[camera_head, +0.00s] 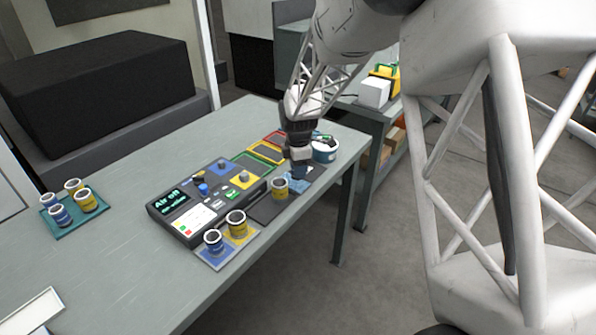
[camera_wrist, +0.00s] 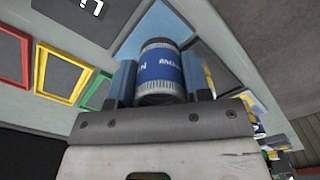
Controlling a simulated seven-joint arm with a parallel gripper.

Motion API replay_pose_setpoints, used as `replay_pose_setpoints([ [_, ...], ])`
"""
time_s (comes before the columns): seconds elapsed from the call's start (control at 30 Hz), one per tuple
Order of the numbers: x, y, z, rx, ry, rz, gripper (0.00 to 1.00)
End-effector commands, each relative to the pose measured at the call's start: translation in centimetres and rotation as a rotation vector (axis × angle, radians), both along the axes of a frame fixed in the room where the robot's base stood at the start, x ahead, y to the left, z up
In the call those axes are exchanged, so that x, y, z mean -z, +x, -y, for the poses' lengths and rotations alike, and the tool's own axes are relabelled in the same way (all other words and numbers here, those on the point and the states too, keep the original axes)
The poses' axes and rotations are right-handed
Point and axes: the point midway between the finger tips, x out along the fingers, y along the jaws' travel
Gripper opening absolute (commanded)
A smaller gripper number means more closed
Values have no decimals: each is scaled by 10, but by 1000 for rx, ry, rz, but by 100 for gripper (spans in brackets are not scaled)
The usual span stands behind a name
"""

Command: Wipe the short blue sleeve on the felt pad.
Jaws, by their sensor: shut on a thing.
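My gripper (camera_head: 300,150) is low over the far right part of the bench in the head view. In the wrist view its two fingers are shut on the short blue sleeve (camera_wrist: 160,68), a blue cylinder with white lettering and pale ribbed ends. The sleeve is hard to make out in the head view. A light blue patch (camera_head: 298,185), which may be the felt pad, lies just below the gripper. It also shows behind the sleeve in the wrist view (camera_wrist: 150,28). I cannot tell whether sleeve and patch touch.
A control panel (camera_head: 190,213) lies to the left. Red, yellow and green frames (camera_head: 262,152) lie beside the gripper. A white tub (camera_head: 325,152) stands close on its right, and a yellow sleeve (camera_head: 280,189) in front. More sleeves stand on a teal tray (camera_head: 76,216) far left.

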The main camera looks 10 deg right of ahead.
Motion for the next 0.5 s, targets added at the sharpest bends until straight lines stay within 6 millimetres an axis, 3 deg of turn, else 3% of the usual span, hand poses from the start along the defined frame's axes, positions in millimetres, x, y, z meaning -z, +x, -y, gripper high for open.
replay_pose_setpoints([
  [0.5, -17, 0, 0, 0, 0, 1, 14],
])
